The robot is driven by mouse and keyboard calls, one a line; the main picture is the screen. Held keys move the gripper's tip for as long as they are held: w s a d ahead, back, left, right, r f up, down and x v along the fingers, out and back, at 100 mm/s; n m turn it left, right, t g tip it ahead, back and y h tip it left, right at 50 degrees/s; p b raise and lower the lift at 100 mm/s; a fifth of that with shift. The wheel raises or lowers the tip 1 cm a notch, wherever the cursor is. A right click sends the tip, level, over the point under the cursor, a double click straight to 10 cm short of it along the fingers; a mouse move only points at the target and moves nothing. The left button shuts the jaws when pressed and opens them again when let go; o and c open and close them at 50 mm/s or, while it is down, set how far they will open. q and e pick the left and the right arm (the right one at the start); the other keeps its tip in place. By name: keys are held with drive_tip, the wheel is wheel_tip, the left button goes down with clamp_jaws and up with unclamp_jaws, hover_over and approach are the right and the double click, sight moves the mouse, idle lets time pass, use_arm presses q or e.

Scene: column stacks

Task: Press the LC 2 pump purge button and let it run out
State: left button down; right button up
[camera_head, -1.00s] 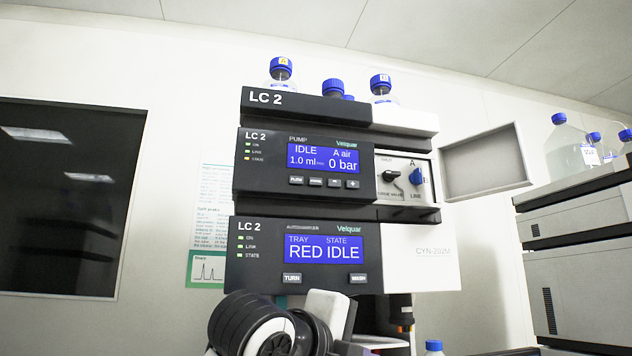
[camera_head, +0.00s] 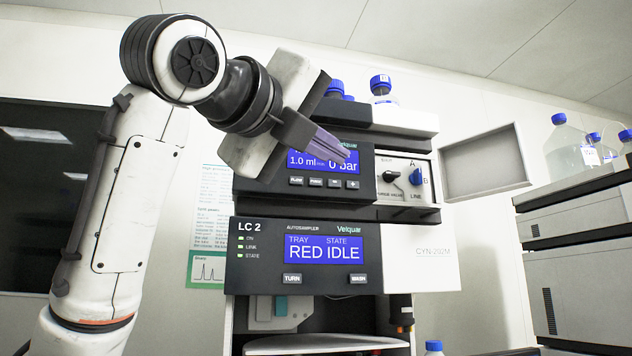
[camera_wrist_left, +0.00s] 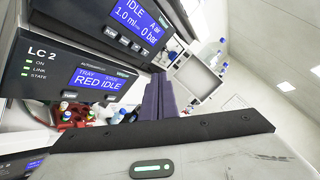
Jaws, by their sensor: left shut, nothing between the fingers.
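The LC 2 pump module (camera_head: 250,186) is the upper dark panel of the stack. Its blue screen (camera_head: 310,162) is partly hidden by my left gripper and reads 1.0 ml and bar; in the left wrist view the screen (camera_wrist_left: 137,18) shows IDLE, 1.0 ml and 0 bar. A row of small buttons (camera_head: 324,182) sits below the screen; which one is purge I cannot read. My left gripper (camera_head: 346,154) is shut and empty, its purple fingers in front of the pump screen, above the buttons. Contact with the panel cannot be told. My right gripper is out of view.
The LC 2 autosampler (camera_head: 240,270) below reads TRAY RED, STATE IDLE. Blue-capped bottles (camera_head: 381,90) stand on top.

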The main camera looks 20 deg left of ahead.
sight(316, 182)
use_arm(q)
drive_tip(key=w+a, duration=0.1)
drive_tip(key=w, duration=0.1)
drive_tip(key=w+a+p, duration=0.1)
drive_tip(key=w+a, duration=0.1)
drive_tip(key=w, duration=0.1)
drive_tip(key=w+a+p, duration=0.1)
drive_tip(key=w+a, duration=0.1)
drive_tip(key=shift+w, duration=0.15)
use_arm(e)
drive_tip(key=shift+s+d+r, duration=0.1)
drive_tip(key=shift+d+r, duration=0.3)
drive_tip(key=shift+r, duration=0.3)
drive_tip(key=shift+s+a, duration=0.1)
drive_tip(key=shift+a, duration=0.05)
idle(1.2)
use_arm(q)
drive_tip(key=shift+w+a+r+p, duration=0.15)
drive_tip(key=shift+w+p, duration=0.1)
drive_tip(key=shift+p, duration=0.35)
drive_tip(key=shift+w+a, duration=0.1)
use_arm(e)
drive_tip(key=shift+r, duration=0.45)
